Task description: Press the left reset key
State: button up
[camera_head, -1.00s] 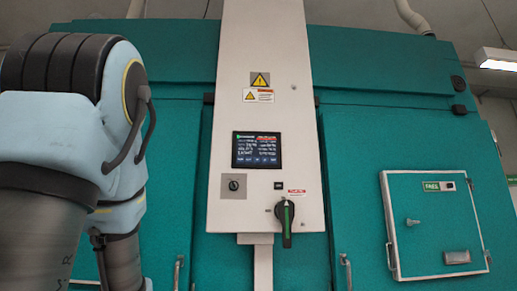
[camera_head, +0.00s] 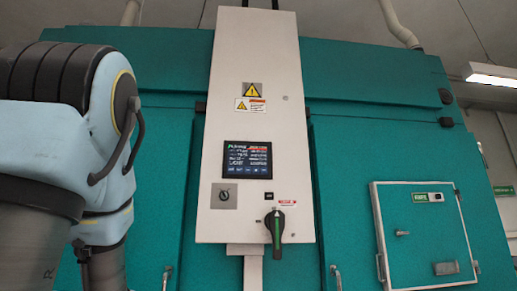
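A tall white control panel (camera_head: 262,110) stands upright in front of the teal chamber. A dark screen (camera_head: 247,160) with small text and a row of marks along its bottom sits in its middle. Below the screen are a grey plate with a round key switch (camera_head: 224,196) at the left, a small black piece (camera_head: 268,196) beside it, and a black and green rotary handle (camera_head: 275,228) at the lower right. No label reading "reset" is legible. My arm fills the left side, apart from the panel in the picture. My gripper is not in view.
Teal chamber doors (camera_head: 400,150) flank the panel. A small white-framed hatch (camera_head: 424,236) with a handle is at the right. Door handles (camera_head: 336,277) show near the bottom edge. A lit lamp (camera_head: 492,75) hangs at the upper right.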

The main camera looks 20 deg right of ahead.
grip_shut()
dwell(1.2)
